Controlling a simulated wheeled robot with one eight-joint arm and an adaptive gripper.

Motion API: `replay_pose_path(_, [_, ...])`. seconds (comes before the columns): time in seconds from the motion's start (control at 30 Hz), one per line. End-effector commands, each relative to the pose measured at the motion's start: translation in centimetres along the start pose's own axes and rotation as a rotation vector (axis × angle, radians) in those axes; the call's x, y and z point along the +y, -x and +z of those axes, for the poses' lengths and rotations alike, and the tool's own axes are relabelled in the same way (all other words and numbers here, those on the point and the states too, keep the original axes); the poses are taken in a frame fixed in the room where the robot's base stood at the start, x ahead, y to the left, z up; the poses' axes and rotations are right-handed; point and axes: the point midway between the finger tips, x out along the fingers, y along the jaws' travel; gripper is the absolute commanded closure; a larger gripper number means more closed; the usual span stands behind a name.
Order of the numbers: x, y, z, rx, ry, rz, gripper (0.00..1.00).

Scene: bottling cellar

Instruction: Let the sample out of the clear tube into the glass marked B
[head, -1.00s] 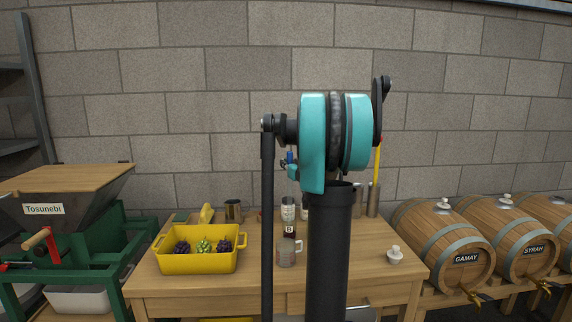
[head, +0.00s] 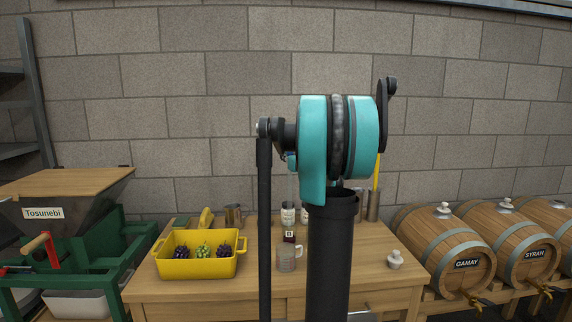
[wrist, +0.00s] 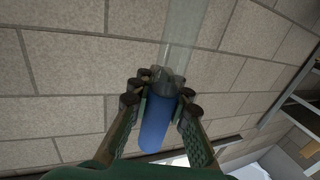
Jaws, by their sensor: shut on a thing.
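My gripper (wrist: 160,100) is shut on the blue upper part (wrist: 157,124) of the clear tube in the wrist view. The clear tube (wrist: 184,40) runs on past the fingers. In the head view my arm hides most of the gripper; the tube (head: 291,188) shows as a faint upright strip above the back of the table. Its lower end and any sample inside are hard to make out. A dark label with a white B (head: 289,234) shows on a small glass with dark red in it, behind a clear handled mug (head: 287,258). The tube appears above and behind this glass; the depth gap is unclear.
Labelled containers (head: 288,214) stand behind the marked glass. A yellow crate of grapes (head: 199,268) is left on the wooden table (head: 250,283). A white stopper (head: 395,260) sits at the right edge. Barrels (head: 445,242) stand right, a green press (head: 90,255) left.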

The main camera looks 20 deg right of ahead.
Motion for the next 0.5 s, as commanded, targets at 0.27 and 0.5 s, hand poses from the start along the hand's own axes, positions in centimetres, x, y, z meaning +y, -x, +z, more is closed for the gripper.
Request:
replay_pose_path(0.27, [0.0, 0.0, -3.1, 0.000, 0.000, 0.000, 1.00])
replay_pose_path(0.5, [0.0, 0.0, -5.7, 0.000, 0.000, 0.000, 1.00])
